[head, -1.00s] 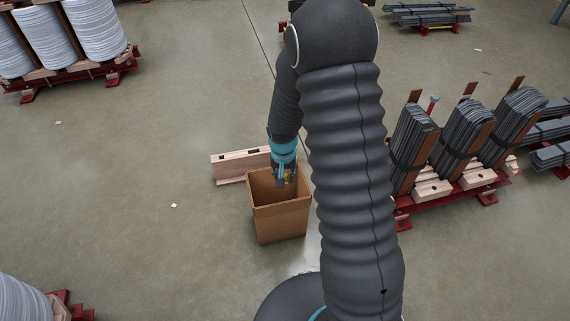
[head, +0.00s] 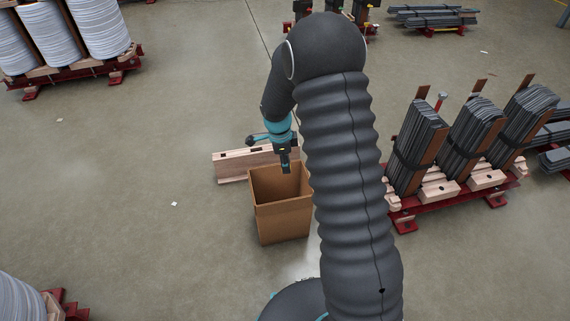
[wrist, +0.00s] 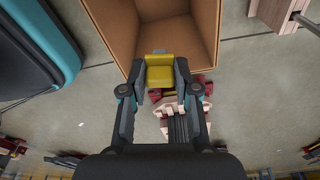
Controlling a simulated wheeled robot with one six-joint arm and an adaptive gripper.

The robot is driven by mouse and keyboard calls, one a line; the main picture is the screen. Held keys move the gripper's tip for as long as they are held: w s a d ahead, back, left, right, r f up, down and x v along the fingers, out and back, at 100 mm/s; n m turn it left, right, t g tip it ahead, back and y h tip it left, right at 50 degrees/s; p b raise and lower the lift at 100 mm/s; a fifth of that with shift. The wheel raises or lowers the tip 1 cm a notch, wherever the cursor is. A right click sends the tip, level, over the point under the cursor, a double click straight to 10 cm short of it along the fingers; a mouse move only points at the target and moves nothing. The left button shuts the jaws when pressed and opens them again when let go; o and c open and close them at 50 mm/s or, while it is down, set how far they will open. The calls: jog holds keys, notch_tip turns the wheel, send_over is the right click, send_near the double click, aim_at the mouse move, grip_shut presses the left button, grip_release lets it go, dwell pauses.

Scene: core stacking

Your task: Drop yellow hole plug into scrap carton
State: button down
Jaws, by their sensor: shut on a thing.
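The yellow hole plug (wrist: 160,72) is in the wrist view, between the fingertips of my gripper (wrist: 161,78). My gripper is shut on it. Behind the plug in that view is the open scrap carton (wrist: 208,22), a brown cardboard box. In the head view the carton (head: 284,222) stands upright on the floor with its top open. My gripper (head: 286,170) points down at the carton's back rim there, and the plug is too small to make out. The carton's floor is partly hidden by its front wall in the head view.
A wooden beam (head: 232,165) lies just behind the carton. A red pallet (head: 455,198) with bundled dark strips stands to the right. White coils (head: 92,28) on a red pallet stand at the upper left.

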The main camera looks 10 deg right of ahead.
notch_tip(320, 180, down, 6)
jog(key=b, duration=0.2)
jog(key=shift+b, duration=0.4)
jog(key=c, duration=0.8)
grip_release()
jog(key=r, duration=0.4)
jog(key=a+r, duration=0.1)
jog(key=r, duration=0.7)
jog(key=shift+w+a, duration=0.15)
jog(key=shift+a, duration=0.05)
